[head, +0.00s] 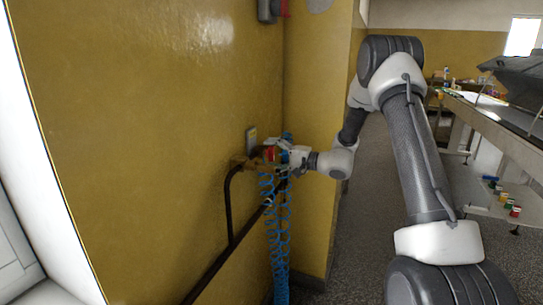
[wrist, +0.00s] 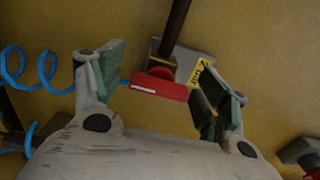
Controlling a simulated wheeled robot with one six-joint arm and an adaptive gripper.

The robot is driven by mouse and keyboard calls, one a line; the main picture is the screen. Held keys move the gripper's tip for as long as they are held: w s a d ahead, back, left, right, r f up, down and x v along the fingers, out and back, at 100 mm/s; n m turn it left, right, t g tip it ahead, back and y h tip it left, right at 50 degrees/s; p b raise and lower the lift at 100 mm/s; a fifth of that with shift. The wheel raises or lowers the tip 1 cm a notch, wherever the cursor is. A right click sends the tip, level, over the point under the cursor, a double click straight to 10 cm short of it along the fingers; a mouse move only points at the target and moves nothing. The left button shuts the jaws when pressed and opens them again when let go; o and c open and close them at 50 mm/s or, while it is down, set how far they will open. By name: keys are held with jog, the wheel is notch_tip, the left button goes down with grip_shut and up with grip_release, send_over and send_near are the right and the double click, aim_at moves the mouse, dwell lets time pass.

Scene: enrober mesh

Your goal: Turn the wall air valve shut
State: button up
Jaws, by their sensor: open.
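The wall air valve has a red handle (wrist: 160,90) on a brass-coloured body (wrist: 157,66) at the end of a dark pipe. In the wrist view the red handle lies crosswise between the open fingers of my gripper (wrist: 160,95), with a gap to the left finger and the right finger close to its end. I cannot tell whether that finger touches it. In the head view my gripper (head: 277,154) is at the valve by the yellow wall, and the red handle (head: 270,154) is partly hidden by it.
A blue coiled hose (head: 279,230) hangs below the valve; its loops also show at left in the wrist view (wrist: 45,75). A dark pipe (head: 229,205) runs along the wall. A yellow pillar (head: 318,120) stands just right. A table (head: 495,120) is far right.

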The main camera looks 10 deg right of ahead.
jog(key=v, duration=1.2)
